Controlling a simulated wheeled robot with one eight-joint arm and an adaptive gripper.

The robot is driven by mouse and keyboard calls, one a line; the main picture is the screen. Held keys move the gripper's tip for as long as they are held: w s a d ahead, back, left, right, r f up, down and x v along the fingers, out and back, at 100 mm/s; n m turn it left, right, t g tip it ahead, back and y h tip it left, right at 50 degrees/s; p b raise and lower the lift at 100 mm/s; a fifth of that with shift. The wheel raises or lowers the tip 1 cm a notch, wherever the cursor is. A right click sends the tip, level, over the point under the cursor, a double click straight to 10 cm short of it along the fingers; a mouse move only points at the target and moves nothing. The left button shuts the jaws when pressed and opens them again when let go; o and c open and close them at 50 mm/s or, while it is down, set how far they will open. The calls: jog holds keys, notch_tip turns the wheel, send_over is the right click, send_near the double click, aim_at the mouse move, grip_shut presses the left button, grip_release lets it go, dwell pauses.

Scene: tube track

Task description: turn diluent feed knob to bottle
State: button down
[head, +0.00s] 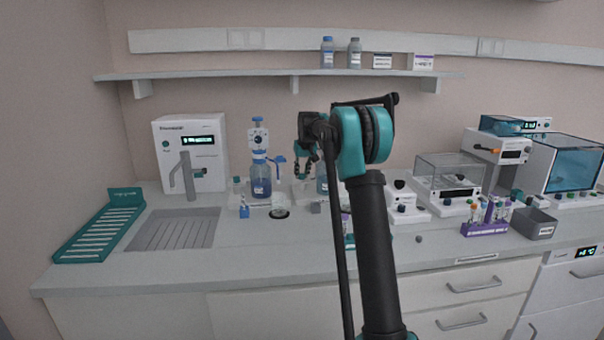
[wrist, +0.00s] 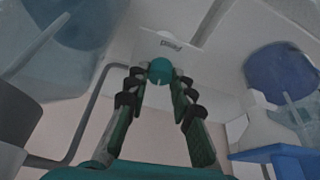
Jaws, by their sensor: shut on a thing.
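The teal round knob (wrist: 159,70) is in the upper middle of the wrist view, on a pale panel with a small printed label (wrist: 176,44) whose text is too blurred to read surely. My gripper (wrist: 158,80) has its two dark fingers on either side of the knob, closed on it. In the head view my gripper (head: 305,163) points down at the back of the bench, beside a bottle of blue liquid (head: 322,185). The knob is hidden there. Its pointing direction is hard to tell.
In the wrist view a clear vessel with teal liquid (wrist: 75,22) is close on the left, and a blue round part (wrist: 280,72) on the right. In the head view a blue-topped dispenser bottle (head: 261,180) stands left of my gripper. The shelf (head: 220,75) is above.

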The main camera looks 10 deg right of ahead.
jog(key=c, duration=1.3)
grip_release()
jog(key=shift+r, duration=0.15)
jog(key=v, duration=1.1)
jog(key=shift+s+r, duration=0.25)
jog(key=shift+r, duration=0.05)
